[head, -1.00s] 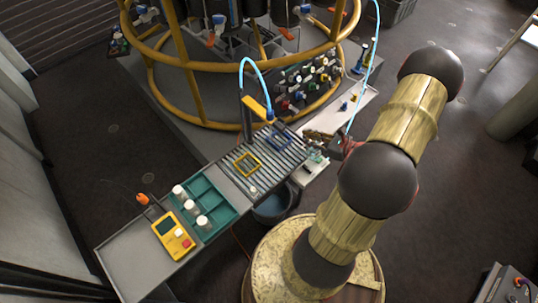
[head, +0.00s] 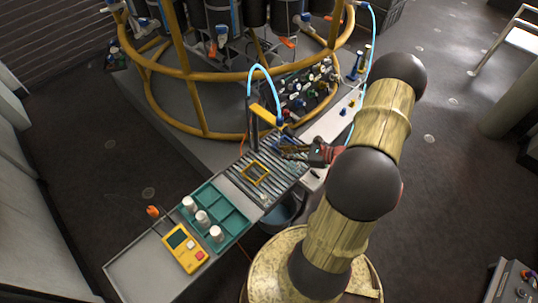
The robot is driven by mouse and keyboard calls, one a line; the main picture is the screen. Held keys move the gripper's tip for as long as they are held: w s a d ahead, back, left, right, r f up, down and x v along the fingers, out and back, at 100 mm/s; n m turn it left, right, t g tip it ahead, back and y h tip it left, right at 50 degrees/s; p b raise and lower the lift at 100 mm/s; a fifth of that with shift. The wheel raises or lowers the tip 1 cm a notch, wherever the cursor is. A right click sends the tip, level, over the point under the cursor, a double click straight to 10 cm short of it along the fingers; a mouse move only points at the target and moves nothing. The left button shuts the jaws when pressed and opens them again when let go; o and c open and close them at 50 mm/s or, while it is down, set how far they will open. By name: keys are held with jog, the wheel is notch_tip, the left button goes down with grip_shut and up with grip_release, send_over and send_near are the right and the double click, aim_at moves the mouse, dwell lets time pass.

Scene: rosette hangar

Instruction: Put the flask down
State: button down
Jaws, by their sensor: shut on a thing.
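My gripper (head: 294,151) reaches in from the right, above the far right end of a slatted grate (head: 242,180). It is shut on the flask, which is too small and dark between the fingers to make out its shape or tilt. A yellow square frame (head: 256,173) lies on the grate, left of and nearer than my gripper. A blue frame (head: 283,141) lies at the grate's far end, largely covered by my gripper. I cannot tell whether the flask touches the grate.
A dark post with a yellow arm (head: 265,115) and pale blue hose stands beside the grate, close to my gripper. A teal tray (head: 231,225) holds white-capped bottles (head: 202,218). A yellow meter (head: 185,248) lies nearer. A bucket (head: 278,217) is below the grate.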

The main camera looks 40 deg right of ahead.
jog(key=shift+f+b+x, duration=0.2)
jog(key=shift+b+x, duration=1.3)
jog(key=shift+x, duration=2.25)
jog(key=shift+s, duration=0.1)
jog(key=shift+f, duration=0.15)
jog(key=c, duration=1.7)
grip_release()
jog(key=shift+o, duration=0.2)
